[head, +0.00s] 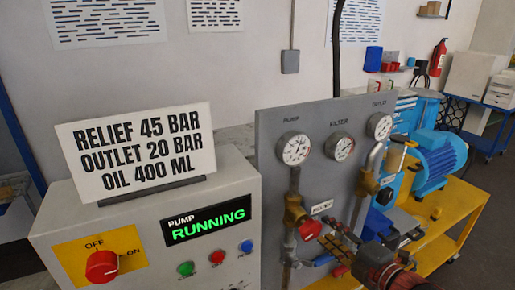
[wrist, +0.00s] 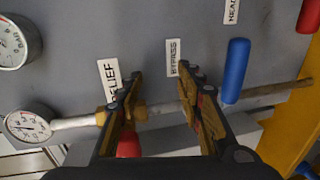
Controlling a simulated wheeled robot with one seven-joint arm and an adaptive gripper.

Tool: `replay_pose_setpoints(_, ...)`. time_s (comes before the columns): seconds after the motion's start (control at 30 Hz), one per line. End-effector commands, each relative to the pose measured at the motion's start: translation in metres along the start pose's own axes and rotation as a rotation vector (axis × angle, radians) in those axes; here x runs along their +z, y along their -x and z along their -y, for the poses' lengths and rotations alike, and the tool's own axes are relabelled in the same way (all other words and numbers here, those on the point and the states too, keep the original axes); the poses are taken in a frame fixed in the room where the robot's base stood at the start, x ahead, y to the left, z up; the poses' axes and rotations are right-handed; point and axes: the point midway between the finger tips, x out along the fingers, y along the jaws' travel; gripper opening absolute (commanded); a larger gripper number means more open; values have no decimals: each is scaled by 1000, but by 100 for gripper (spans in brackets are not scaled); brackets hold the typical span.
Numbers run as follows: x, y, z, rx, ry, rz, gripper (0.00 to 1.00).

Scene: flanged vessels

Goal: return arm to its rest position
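My gripper (wrist: 161,76) shows in the wrist view with its two dark, yellow-sided fingers spread apart. It is open and I see nothing held between them. The fingers point at a grey panel (wrist: 75,70) with a pipe (wrist: 160,107) running across behind them. The left finger overlaps the RELIEF label (wrist: 108,75), with a red handle (wrist: 128,144) beside it, partly hidden. The right finger is just below the BYPASS label (wrist: 173,57). Whether the fingers touch the pipe or handle I cannot tell.
A blue handle (wrist: 236,70) stands right of the gripper, and a gauge (wrist: 28,126) is at lower left. In the head view, a control box (head: 210,205) reads RUNNING under a sign (head: 137,150). A blue motor (head: 437,158) sits on a yellow frame (head: 455,215) at right.

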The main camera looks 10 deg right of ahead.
Motion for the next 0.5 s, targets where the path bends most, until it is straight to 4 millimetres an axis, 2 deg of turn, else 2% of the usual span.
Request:
replay_pose_setpoints(0.07, 14, 0, 10, -35, -46, 52, 37)
replay_pose_setpoints(0.17, 50, 6, 30, -88, -164, 198, 37)
replay_pose_setpoints(0.23, 82, 19, 44, -120, -279, 342, 37)
replay_pose_setpoints(0.3, 112, 38, 56, -137, -402, 495, 37)
replay_pose_setpoints(0.4, 140, 70, 68, -146, -583, 697, 37)
replay_pose_setpoints(0.5, 149, 101, 77, -147, -772, 870, 37)
